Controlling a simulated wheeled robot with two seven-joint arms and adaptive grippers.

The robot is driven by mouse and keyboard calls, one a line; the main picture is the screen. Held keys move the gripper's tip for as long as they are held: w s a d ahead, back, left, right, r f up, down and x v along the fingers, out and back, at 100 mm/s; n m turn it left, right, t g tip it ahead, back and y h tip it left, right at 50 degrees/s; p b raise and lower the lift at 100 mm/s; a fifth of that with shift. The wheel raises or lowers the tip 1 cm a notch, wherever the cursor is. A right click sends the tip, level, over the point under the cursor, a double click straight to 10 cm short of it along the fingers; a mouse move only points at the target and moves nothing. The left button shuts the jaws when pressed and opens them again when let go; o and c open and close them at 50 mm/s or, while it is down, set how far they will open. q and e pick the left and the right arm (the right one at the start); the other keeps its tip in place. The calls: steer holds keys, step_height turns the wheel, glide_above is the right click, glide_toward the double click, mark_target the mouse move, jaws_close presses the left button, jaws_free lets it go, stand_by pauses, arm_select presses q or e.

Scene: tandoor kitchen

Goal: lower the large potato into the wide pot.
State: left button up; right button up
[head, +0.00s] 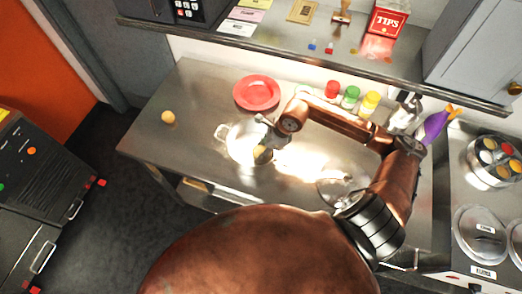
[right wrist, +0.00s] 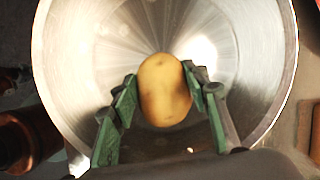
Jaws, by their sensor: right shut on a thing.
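The wide pot (head: 236,146) is a shiny metal pot with side handles on the steel counter. My right gripper (head: 264,150) is over its right part. In the right wrist view the green-padded fingers of my right gripper (right wrist: 160,98) are shut on the large potato (right wrist: 164,90), a smooth yellow-brown oval. The pot's round wall (right wrist: 62,60) surrounds the potato in that view, with the metal bottom behind it. I cannot tell how far the potato is above the bottom. My left gripper is not in view.
A red plate (head: 257,92) lies just behind the pot. A small yellow-orange round thing (head: 168,117) lies on the counter (head: 190,85) at the left. Red, green and yellow bottles (head: 350,95) stand behind my right arm. A shelf (head: 290,52) runs above the counter's back.

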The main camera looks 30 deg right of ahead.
steer(key=o, duration=1.3)
steer(key=v, duration=1.2)
